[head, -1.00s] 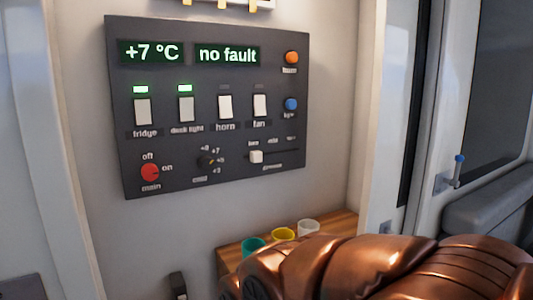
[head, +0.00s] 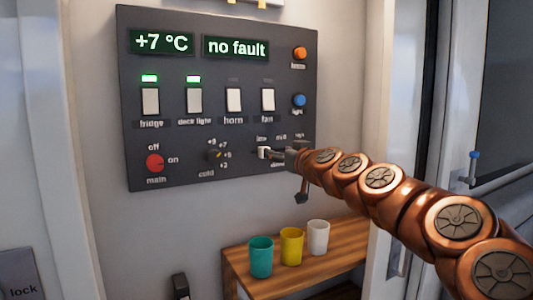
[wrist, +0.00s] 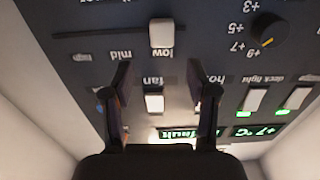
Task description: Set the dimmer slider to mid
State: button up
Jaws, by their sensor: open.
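The dimmer slider's white knob (head: 264,152) sits at the left end of its slot on the dark panel (head: 220,120), by the "low" label. In the wrist view, which is upside down, the knob (wrist: 162,32) is by "low", and the slot runs left past "mid". My gripper (head: 279,154) is at the panel just right of the knob in the head view, covering part of the slot and label. In the wrist view my gripper (wrist: 167,80) is open and empty, its fingers spread to either side below the knob. I cannot tell whether it touches the knob.
Above the slider are rocker switches for horn (head: 234,100) and fan (head: 268,99). The cold dial (head: 216,155) and red main knob (head: 155,163) lie left. Teal (head: 261,257), yellow (head: 291,246) and white (head: 318,238) cups stand on a wooden shelf (head: 345,256) below.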

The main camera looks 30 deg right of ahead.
jog(key=w+p, duration=0.1)
jog(key=w, duration=0.6)
jog(key=shift+w+d+p, duration=0.2)
jog(key=shift+w+p, duration=0.05)
jog(key=shift+p, duration=0.1)
grip_shut()
dwell(0.5)
